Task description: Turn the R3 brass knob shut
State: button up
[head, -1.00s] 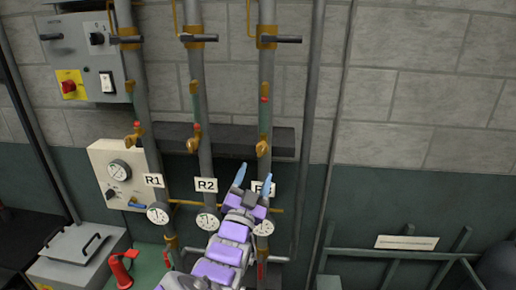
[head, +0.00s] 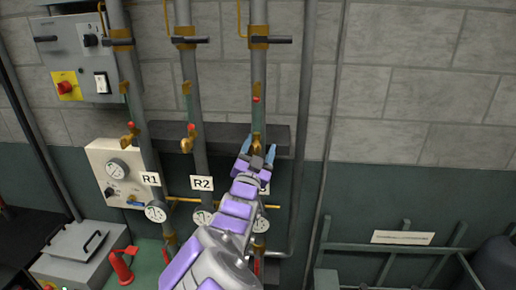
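The R3 pipe (head: 259,75) is the rightmost of the three labelled grey pipes on the wall. Its brass knob (head: 257,139) sits below a small red part and is partly hidden by my gripper. My gripper (head: 259,150), on a purple and grey arm, reaches up from below. Its two blue fingers are apart, one left and one right of the knob's lower part. I cannot tell whether they touch it. The R3 label is almost wholly covered by my gripper.
The R2 brass valve (head: 187,143) and R1 brass valve (head: 129,140) are to the left. A dark horizontal bar (head: 222,138) runs behind the pipes. Pressure gauges (head: 204,219) hang lower down. A thin grey pipe (head: 305,130) stands close on the right.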

jog(key=shift+s+a, duration=0.15)
jog(key=shift+a, duration=1)
jog(key=c, duration=0.4)
jog(key=shift+d, duration=0.5)
jog(key=c, duration=0.6)
jog(key=shift+f+n+t+y+b, duration=0.1)
jog(key=shift+n+t+y+b, duration=0.35)
jog(key=shift+n, duration=0.75)
jog(key=n+y+b, duration=0.1)
jog(key=n+y, duration=0.2)
jog(key=n, duration=0.1)
jog(key=shift+n, duration=0.4)
jog(key=o, duration=1)
jog(key=shift+a+h, duration=0.2)
jog(key=shift+h, duration=0.05)
